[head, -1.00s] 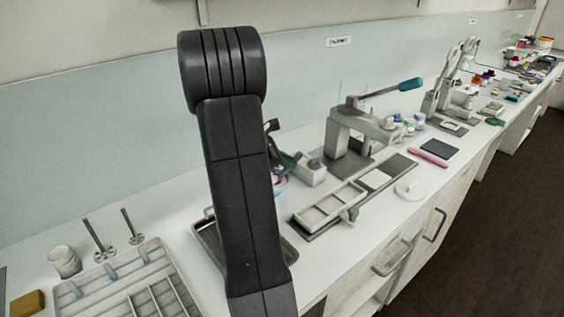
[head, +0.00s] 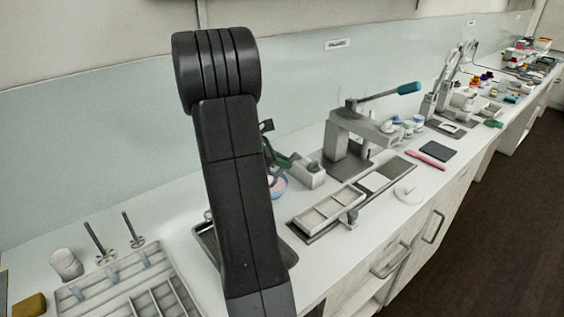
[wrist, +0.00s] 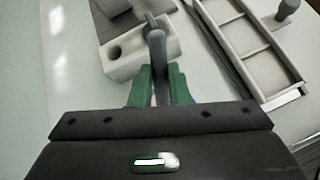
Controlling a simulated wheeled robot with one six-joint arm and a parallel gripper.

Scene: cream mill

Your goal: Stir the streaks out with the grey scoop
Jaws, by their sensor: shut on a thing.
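In the wrist view my gripper (wrist: 160,88) has its green fingers closed on the grey scoop (wrist: 157,55), whose grey shaft rises between them. The scoop's far end is hard to make out against a pale grey block (wrist: 140,50) with a round hole. I cannot tell whether the scoop touches the block. In the head view my gripper (head: 279,161) shows partly behind my dark arm, beside the block (head: 308,171). A bowl (head: 279,187) with pink contents and a bluish rim shows just under the gripper, mostly hidden by my arm. Streaks cannot be made out.
A grey tray (head: 209,243) lies behind my arm. A press with a teal handle (head: 409,88) and a compartment frame (head: 330,208) stand to the right. A divided tray (head: 75,300) is at the left. The counter's front edge is bare near a white disc (head: 408,193).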

